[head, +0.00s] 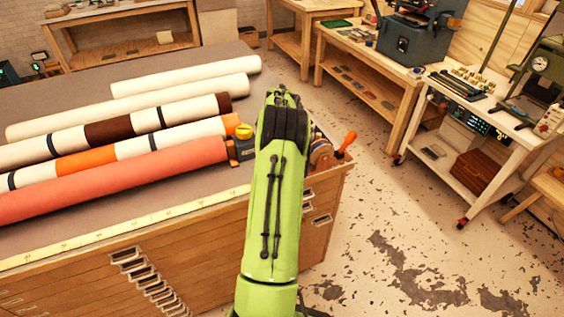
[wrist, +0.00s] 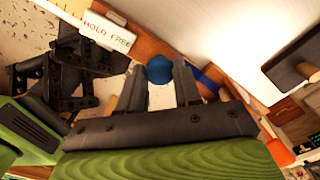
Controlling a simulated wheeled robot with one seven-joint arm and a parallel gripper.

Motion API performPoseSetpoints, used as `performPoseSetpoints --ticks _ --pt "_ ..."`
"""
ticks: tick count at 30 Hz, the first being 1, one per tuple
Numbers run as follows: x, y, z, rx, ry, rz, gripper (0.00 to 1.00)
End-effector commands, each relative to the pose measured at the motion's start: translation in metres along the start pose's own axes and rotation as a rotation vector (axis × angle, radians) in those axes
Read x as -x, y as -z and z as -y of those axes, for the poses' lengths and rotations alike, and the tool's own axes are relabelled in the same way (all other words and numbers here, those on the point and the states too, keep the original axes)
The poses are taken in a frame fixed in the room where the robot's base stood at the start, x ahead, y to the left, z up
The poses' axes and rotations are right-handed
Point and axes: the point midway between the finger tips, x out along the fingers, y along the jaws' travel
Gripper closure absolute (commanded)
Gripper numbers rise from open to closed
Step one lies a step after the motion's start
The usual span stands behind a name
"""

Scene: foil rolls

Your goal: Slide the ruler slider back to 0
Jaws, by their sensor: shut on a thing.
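A pale yellow ruler (head: 130,223) runs along the front edge of the worktable (head: 262,62). I cannot make out its slider in the head view; my green arm covers the table's right end. In the wrist view my gripper (wrist: 160,70) is shut on a round blue knob (wrist: 159,66), which sits between the two dark fingers. A white label reading HOLD FREE (wrist: 106,34) is beside it. I cannot tell whether the knob belongs to the slider. In the head view the gripper is hidden behind my arm.
Several rolls lie across the table, the nearest one coral (head: 120,178). A dark block with a yellow knob (head: 243,132) stands at their right end. An orange-handled lever (head: 347,142) sticks up at the table's right corner. Open floor (head: 400,220) lies to the right.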

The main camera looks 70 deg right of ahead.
Motion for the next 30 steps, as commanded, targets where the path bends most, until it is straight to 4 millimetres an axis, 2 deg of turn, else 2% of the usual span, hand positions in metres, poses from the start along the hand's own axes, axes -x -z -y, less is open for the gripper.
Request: performPoseSetpoints --ticks 9,10,14,15,24,26,30 --pt "0.002 0.004 0.004 -0.009 0.013 -0.003 1.00" --pt "0.002 0.004 0.004 -0.010 0.013 -0.003 0.64" --pt "0.002 0.004 0.004 -0.009 0.012 -0.003 0.44" --pt "0.001 0.004 0.003 -0.008 0.011 -0.003 0.42" --pt "0.005 0.002 0.003 -0.005 0.009 -0.002 0.42" --pt "0.015 0.002 0.003 -0.006 0.012 -0.001 0.42" --pt "0.051 0.002 0.003 -0.005 0.013 0.000 0.42"
